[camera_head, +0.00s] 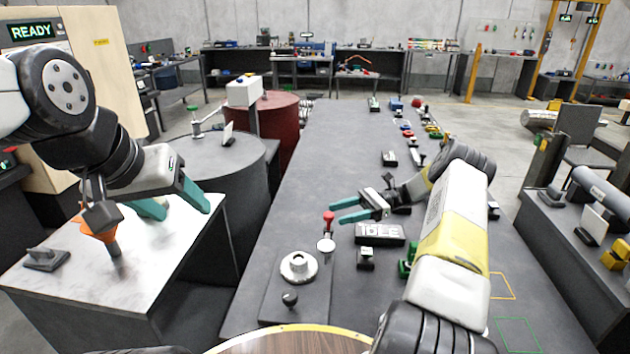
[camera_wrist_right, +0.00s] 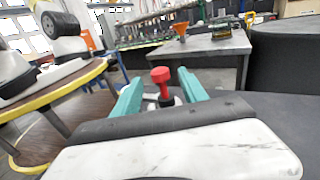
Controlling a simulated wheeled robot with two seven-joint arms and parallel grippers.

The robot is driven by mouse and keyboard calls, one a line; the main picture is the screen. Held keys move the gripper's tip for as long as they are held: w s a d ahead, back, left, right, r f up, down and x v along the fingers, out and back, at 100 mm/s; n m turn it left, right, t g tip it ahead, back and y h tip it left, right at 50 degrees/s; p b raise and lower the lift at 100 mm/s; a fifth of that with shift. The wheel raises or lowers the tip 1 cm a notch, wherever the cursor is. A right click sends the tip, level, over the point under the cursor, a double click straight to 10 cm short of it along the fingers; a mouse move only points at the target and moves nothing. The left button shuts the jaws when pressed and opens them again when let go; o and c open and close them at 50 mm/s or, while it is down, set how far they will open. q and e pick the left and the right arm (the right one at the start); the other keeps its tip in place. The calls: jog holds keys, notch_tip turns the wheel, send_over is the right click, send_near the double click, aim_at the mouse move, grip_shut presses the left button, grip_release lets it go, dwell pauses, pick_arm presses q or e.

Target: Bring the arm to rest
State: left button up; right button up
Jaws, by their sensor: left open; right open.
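My right arm reaches over the dark table (camera_head: 300,180) from the lower right. Its teal right gripper (camera_head: 335,211) is open and points left, close to a red-topped lever (camera_head: 328,222). In the right wrist view the red knob (camera_wrist_right: 161,75) shows between the open fingertips of the right gripper (camera_wrist_right: 160,86); whether it touches them I cannot tell. My left arm comes in from the left. Its left gripper (camera_head: 176,207) is open, fingers spread, with nothing seen between them, above a light-topped side table (camera_head: 165,245).
An orange funnel (camera_head: 97,230) is by the left arm. A round metal fitting (camera_head: 298,267) and black knob (camera_head: 290,299) sit near the table's front. A grey barrel (camera_head: 215,165) and red barrel (camera_head: 275,115) stand left of the table.

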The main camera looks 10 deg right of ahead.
jog(key=a+r+n+h, duration=0.1)
jog(key=r, duration=0.2)
jog(key=s+a+r+n+h, duration=0.1)
jog(key=a+r+h, duration=0.1)
jog(key=r, duration=0.1)
jog(key=s+a+r+n+h, duration=0.1)
jog(key=r+h, duration=0.1)
jog(key=r, duration=0.1)
jog(key=shift+s+a+r+n+g, duration=0.1)
jog(key=shift+s+a+n+g, duration=0.1)
jog(key=shift+n+g, duration=0.1)
jog(key=s+a+r+n+t+h, duration=0.3)
jog(key=s+r+n+t+h, duration=0.35)
jog(key=s+r, duration=0.8)
jog(key=s+d+r+n+t+h, duration=0.1)
jog(key=s+n+t+h, duration=0.2)
jog(key=s+n, duration=0.3)
jog(key=s+t, duration=0.1)
jog(key=s, duration=0.3)
jog(key=shift+s+d+r+h, duration=0.3)
jog(key=shift+d+r+h, duration=0.05)
jog(key=shift+d, duration=0.05)
